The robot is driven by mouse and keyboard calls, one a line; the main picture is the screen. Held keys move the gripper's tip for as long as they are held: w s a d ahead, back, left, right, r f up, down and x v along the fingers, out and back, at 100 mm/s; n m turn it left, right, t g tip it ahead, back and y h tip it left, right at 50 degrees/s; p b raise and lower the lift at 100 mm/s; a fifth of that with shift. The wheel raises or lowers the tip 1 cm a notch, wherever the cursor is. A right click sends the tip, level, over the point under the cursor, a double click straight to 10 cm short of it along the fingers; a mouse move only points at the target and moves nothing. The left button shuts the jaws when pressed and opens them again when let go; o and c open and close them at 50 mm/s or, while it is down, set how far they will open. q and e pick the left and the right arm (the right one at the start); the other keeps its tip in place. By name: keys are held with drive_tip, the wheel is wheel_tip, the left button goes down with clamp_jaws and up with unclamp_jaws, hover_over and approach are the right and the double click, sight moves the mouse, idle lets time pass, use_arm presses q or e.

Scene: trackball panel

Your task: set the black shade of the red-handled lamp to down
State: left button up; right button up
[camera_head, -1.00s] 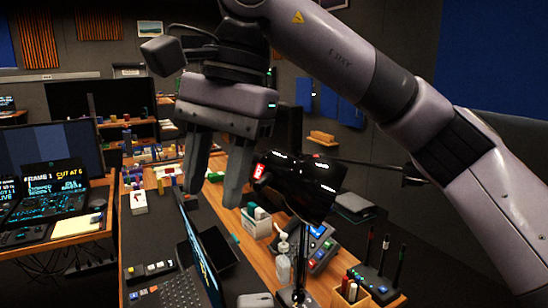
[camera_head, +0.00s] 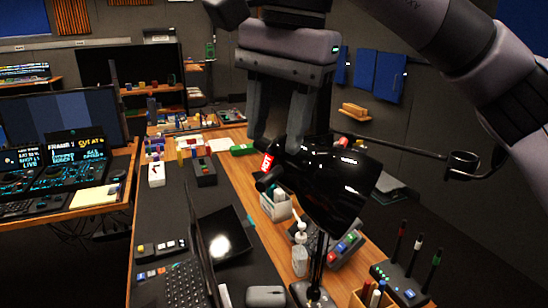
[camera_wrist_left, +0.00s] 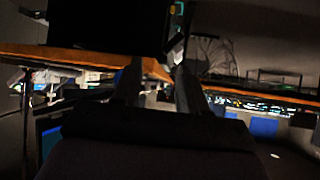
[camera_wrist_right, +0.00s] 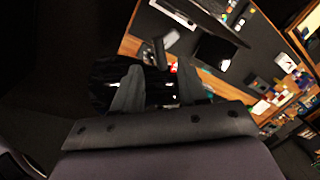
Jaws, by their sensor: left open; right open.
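The lamp's glossy black shade (camera_head: 335,185) hangs tilted at the upper end of a thin pole with a small foot. My right gripper (camera_head: 278,145) is open, fingers pointing down, just above and at the shade's left end. In the right wrist view the shade (camera_wrist_right: 152,92) lies behind and between the open fingers. I cannot tell whether they touch it. My left gripper (camera_wrist_left: 158,70) is open and empty, low beside a wooden table edge, outside the head view.
A dark boom (camera_head: 400,150) reaches right from the shade. Below stand a pump bottle (camera_head: 300,252), a button box (camera_head: 345,247), a pen cup (camera_head: 372,296) and a device with antennas (camera_head: 405,285). A laptop (camera_head: 215,245) lies left. Space above the shade's right side is open.

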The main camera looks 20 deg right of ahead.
sight(269, 175)
drive_tip(key=shift+w+a+f, duration=0.15)
drive_tip(key=shift+f, duration=1.2)
drive_tip(key=shift+w+a+f, duration=0.1)
drive_tip(key=shift+w+f, duration=0.05)
drive_tip(key=shift+f, duration=1.15)
clamp_jaws()
